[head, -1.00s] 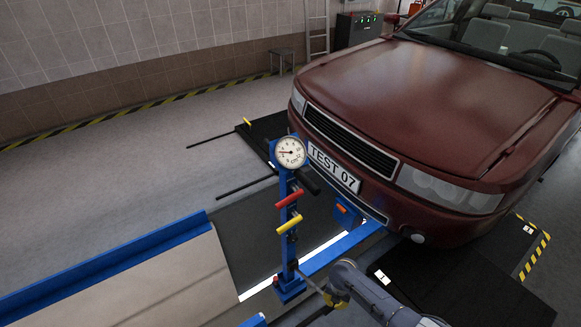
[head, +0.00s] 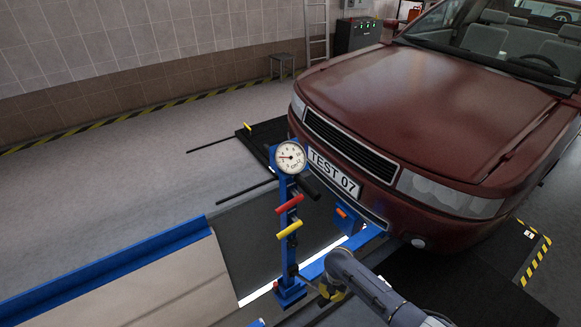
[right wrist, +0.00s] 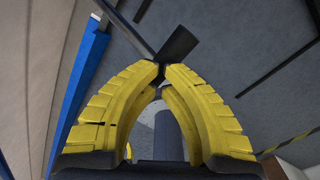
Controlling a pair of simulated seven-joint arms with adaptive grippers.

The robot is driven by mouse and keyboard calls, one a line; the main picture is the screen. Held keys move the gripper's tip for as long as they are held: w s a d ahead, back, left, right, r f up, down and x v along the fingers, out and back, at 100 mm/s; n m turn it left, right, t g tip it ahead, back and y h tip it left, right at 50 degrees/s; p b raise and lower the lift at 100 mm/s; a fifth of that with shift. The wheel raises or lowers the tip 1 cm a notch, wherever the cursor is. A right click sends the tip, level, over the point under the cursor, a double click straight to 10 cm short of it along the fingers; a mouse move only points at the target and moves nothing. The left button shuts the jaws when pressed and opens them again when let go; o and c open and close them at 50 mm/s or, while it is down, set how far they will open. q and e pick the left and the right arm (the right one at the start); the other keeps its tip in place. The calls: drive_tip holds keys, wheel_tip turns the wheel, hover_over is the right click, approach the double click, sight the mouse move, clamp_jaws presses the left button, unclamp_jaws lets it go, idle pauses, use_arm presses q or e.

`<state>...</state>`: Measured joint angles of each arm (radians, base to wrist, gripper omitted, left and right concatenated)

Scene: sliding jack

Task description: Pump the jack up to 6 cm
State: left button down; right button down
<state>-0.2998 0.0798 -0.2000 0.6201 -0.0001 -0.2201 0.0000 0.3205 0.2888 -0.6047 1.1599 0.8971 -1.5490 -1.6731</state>
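The blue jack column (head: 289,250) stands in front of the dark red car (head: 400,110), with a round white gauge (head: 290,157) on top. The gauge needle points left; its numbers are too small to read. A red handle (head: 289,204) and a yellow handle (head: 289,229) stick out from the column. A thin lever rod with a black grip (right wrist: 180,42) comes off the column's lower part. My right gripper (head: 325,291) is at the lever's end. In the right wrist view its yellow fingertips (right wrist: 161,73) are closed around the grip's near end. My left gripper is out of view.
A blue-edged platform (head: 110,262) lies to the left of the jack. Dark wheel plates (head: 480,275) with yellow-black striping lie on the right. The grey floor (head: 110,165) at left is clear. A stool (head: 282,57) stands by the tiled wall.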

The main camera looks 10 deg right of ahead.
idle(0.4)
drive_tip(key=s+d+f, duration=0.1)
drive_tip(key=s+f, duration=0.2)
drive_tip(key=f, duration=0.4)
drive_tip(key=shift+s+d+f, duration=0.35)
drive_tip(key=shift+s+f, duration=0.05)
idle(0.3)
wheel_tip(320, 180, down, 7)
drive_tip(key=s, duration=0.1)
drive_tip(key=shift+s+d+r, duration=0.2)
drive_tip(key=shift+d, duration=0.2)
drive_tip(key=shift+r, duration=0.1)
drive_tip(key=shift+w+a+r, duration=0.4)
drive_tip(key=shift+w+r, duration=0.45)
drive_tip(key=shift+r, duration=1.5)
drive_tip(key=shift+w+a+r, duration=0.45)
drive_tip(key=shift+w+r, duration=0.45)
drive_tip(key=shift+r, duration=1.5)
drive_tip(key=shift+w+a+r, duration=0.4)
drive_tip(key=shift+w+r, duration=0.45)
drive_tip(key=shift+r, duration=1.5)
